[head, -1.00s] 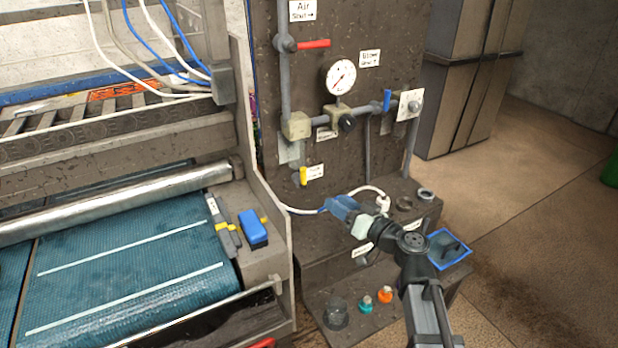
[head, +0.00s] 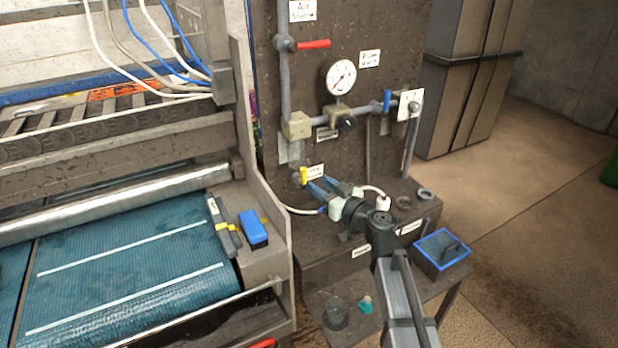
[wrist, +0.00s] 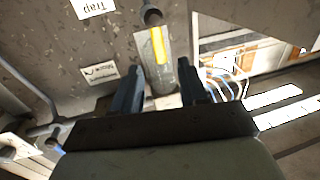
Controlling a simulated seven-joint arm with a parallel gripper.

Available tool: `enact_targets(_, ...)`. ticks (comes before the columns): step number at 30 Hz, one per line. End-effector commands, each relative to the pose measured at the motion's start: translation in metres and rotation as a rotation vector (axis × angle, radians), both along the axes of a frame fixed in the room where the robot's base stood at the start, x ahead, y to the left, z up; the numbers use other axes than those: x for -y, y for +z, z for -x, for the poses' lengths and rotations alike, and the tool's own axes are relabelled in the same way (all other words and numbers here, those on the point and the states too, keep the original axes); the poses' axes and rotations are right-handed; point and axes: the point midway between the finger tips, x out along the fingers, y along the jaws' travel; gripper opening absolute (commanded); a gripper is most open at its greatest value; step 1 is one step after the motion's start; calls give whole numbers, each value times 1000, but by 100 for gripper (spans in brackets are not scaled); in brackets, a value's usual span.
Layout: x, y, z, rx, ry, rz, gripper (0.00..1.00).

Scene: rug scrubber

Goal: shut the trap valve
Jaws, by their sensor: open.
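The trap valve's short yellow handle (head: 303,176) is low on the brown panel, left of a small white label (head: 315,171). In the wrist view the yellow handle (wrist: 158,45) lies along a grey pipe (wrist: 160,77), near a label reading "Trap" (wrist: 93,7). My gripper (head: 317,185) is open, its blue fingers pointing at the valve from the right and just short of it. In the wrist view the fingers of my gripper (wrist: 159,75) stand apart, with the handle beyond and between them. I see no contact with the handle.
Above are a gauge (head: 341,77), a black knob (head: 347,123), a blue lever (head: 387,101) and a red lever (head: 313,44). A white hose (head: 300,211) runs below the valve. The machine's side wall (head: 265,190) stands to the left. A blue-rimmed box (head: 441,250) is at the right.

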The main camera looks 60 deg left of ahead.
Motion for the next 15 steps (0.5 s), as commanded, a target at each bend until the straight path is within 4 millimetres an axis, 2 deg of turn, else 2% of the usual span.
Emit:
enact_targets(1,-12,0,0,0,1,0,43)
enact_targets(6,-35,0,6,0,1,0,43)
enact_targets(15,-53,0,10,-1,0,0,43)
